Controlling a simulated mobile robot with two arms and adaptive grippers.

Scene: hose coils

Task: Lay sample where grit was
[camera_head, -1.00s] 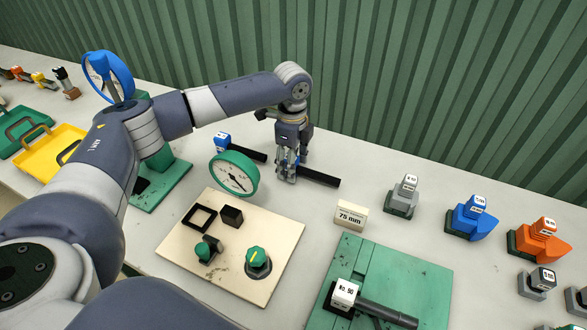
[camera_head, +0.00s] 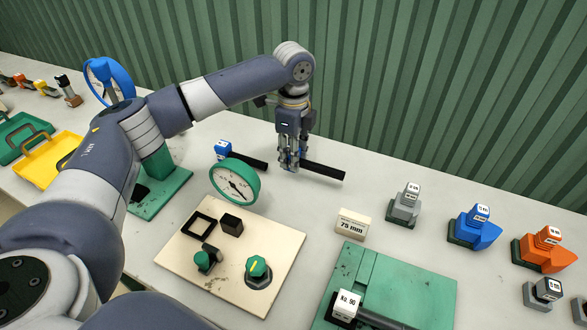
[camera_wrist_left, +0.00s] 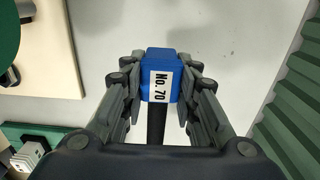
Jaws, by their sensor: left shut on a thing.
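My left gripper (camera_head: 289,166) is shut on a blue block (camera_wrist_left: 161,60) with a white "No. 70" label, which shows between the fingers in the left wrist view. A black bar (camera_head: 323,170) runs out to the right of the fingers in the head view. Just left of the gripper a second blue-capped piece (camera_head: 222,149) with a black bar lies on the table, apart from it. I cannot tell which things are the sample and the grit. A white-headed "No. 90" piece (camera_head: 346,304) sits on a green platform (camera_head: 405,283). My right gripper is not in view.
A "75 mm" block (camera_head: 352,225) stands near the green platform. A dial (camera_head: 234,183) and a beige board (camera_head: 280,225) with knobs are in front. Grey (camera_head: 405,206), blue (camera_head: 475,230) and orange (camera_head: 542,248) labelled pieces stand right. A green wall (camera_head: 450,80) closes the back.

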